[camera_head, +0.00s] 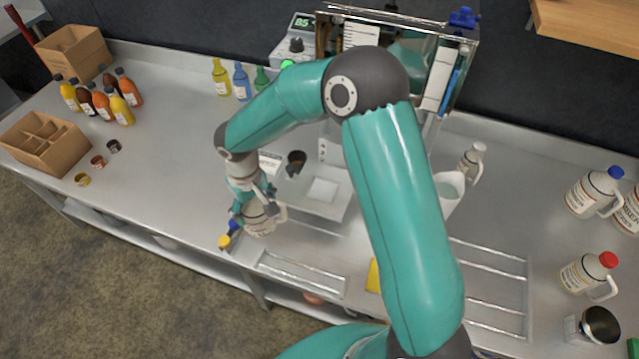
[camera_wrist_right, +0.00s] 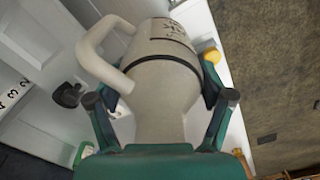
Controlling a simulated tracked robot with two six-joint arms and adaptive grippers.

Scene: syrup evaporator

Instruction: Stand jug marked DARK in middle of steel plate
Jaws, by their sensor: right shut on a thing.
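A cream jug (camera_head: 262,220) with a side handle and dark-printed label hangs from my right gripper (camera_head: 254,192), near the front edge of the steel bench. In the right wrist view, the fingers close around the jug's neck (camera_wrist_right: 160,115). The handle (camera_wrist_right: 92,50) sticks out to the left. The label is too small and turned to read, so I cannot tell if it says DARK. My right arm hides part of the bench. My left gripper is not in view.
The evaporator (camera_head: 440,75) stands behind my right arm. Blue-capped (camera_head: 590,192) and red-capped (camera_head: 585,272) jugs stand at right. Bottles and cardboard boxes (camera_head: 45,143) stand at left.

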